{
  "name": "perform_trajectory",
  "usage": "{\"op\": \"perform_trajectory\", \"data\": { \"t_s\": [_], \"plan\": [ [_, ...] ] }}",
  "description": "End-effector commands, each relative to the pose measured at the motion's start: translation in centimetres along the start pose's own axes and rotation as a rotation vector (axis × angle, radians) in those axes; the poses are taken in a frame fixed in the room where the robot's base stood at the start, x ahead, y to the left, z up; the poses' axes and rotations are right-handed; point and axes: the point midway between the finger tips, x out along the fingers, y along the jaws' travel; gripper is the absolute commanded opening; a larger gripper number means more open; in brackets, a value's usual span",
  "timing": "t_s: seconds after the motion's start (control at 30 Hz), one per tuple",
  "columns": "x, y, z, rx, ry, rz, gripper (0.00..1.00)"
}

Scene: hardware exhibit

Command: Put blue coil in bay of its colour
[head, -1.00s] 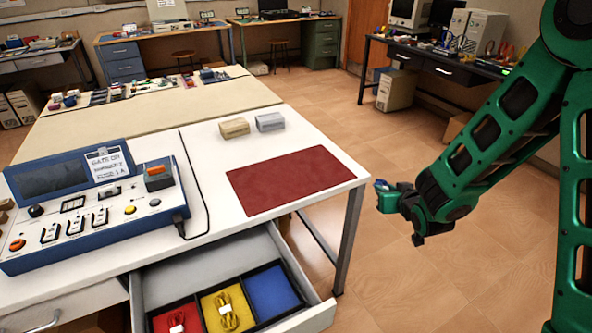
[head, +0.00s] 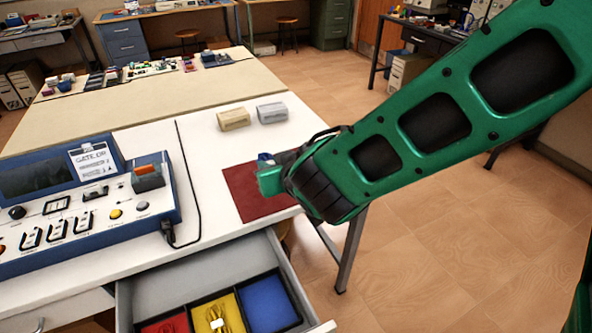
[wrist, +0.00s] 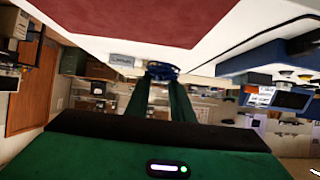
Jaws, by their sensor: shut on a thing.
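My gripper (wrist: 160,88) is shut on the blue coil (wrist: 162,70), which shows between the fingertips in the wrist view. In the head view only a bit of the blue coil (head: 265,157) shows beside my green gripper (head: 268,172), which appears over the red mat. The open drawer (head: 195,268) below the table has coloured bays. The blue bay (head: 268,303) at the right is empty. The yellow bay (head: 232,302) in the middle holds a yellow coil (head: 222,320). The red bay (head: 165,326) is partly cut off by the frame.
The dark red mat (head: 240,190) lies on the white table, partly behind my arm. A tan block (head: 234,119) and a grey block (head: 271,112) stand behind it. A blue instrument panel (head: 85,205) with a cable is at the left. Floor is open at the right.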

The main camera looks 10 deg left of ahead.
Motion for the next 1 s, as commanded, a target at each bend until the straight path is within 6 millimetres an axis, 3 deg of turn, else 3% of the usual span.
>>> {"op": "perform_trajectory", "data": {
  "t_s": [0.2,0.5,0.77,1.0],
  "plan": [
    [3.3,4.2,1.0,0.009,-0.003,0.016,0.0],
    [7.8,8.8,2.3,0.01,-0.001,0.019,0.0],
    [9.2,10.0,2.8,0.008,0.001,0.016,0.0],
    [10.6,10.0,5.3,0.008,-0.004,0.016,0.0]
  ]
}}
